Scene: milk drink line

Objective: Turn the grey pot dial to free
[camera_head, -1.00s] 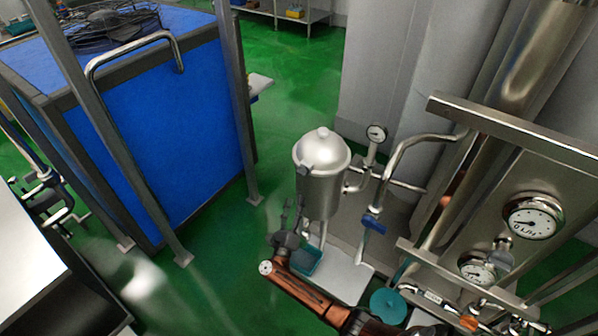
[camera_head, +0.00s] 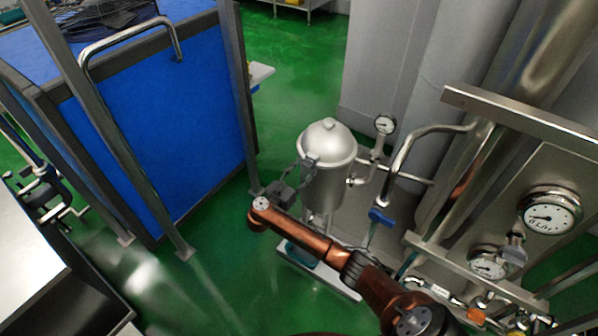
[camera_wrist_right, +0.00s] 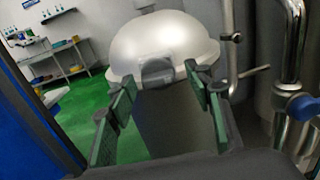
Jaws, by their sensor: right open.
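The silver pot (camera_head: 325,180) with a domed lid stands upright at the centre of the head view. Its grey dial (camera_head: 311,160) is a small dark block on the near side, just under the lid rim. In the right wrist view the dial (camera_wrist_right: 157,72) lies ahead, between the two finger lines. My right gripper (camera_head: 301,173) is at the pot's near left side, close to the dial. Its green-padded fingers (camera_wrist_right: 160,92) are apart with nothing between the pads. I cannot tell whether a fingertip touches the pot. My left gripper is not in view.
A pressure gauge (camera_head: 385,124) and a pipe with a blue valve handle (camera_head: 380,216) stand right of the pot. A steel panel with gauges (camera_head: 549,213) is farther right. A blue framed cabinet (camera_head: 165,130) is at left. Green floor lies open between.

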